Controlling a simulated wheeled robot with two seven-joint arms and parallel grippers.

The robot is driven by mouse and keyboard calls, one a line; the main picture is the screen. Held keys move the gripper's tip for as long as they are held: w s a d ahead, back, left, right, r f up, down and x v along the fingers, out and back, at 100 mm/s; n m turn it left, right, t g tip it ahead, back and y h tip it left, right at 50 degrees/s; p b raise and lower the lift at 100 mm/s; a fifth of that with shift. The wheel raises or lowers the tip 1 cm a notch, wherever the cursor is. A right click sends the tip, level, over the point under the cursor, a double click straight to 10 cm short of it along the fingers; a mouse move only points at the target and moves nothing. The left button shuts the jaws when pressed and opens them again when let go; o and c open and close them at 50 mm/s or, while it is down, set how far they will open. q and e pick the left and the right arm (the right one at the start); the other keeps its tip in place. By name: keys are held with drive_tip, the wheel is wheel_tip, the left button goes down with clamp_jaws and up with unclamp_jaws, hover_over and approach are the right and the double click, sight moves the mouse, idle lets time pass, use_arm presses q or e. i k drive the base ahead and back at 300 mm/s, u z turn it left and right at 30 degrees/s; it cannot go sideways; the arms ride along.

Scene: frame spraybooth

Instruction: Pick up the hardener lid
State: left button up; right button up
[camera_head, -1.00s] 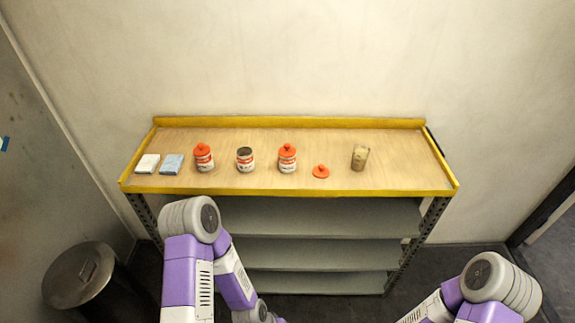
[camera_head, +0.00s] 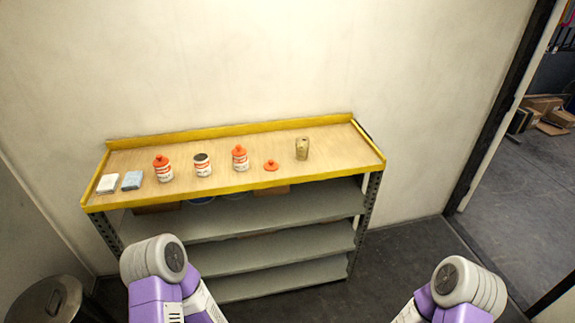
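A loose orange-red lid (camera_head: 271,165) lies on the wooden shelf top near its front yellow edge. To its left stands a white-and-red can with an orange lid on (camera_head: 240,158). Further left is an open can (camera_head: 202,164) with no lid, its dark inside showing. Another can with an orange lid (camera_head: 163,168) stands left of that. The can labels are too small to read. Both my arms show at the bottom of the view, well short of the shelf top. Neither gripper is visible.
The yellow-edged shelf unit (camera_head: 230,183) stands against the wall. A brown cup (camera_head: 302,148) stands right of the loose lid. White (camera_head: 108,184) and blue (camera_head: 132,180) flat blocks lie at the left end. A metal bin (camera_head: 50,300) stands at lower left. A doorway opens at right.

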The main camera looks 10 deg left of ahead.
sight(271, 167)
drive_tip(key=z, duration=0.55)
drive_tip(key=i, duration=0.8)
drive_tip(key=z, duration=0.25)
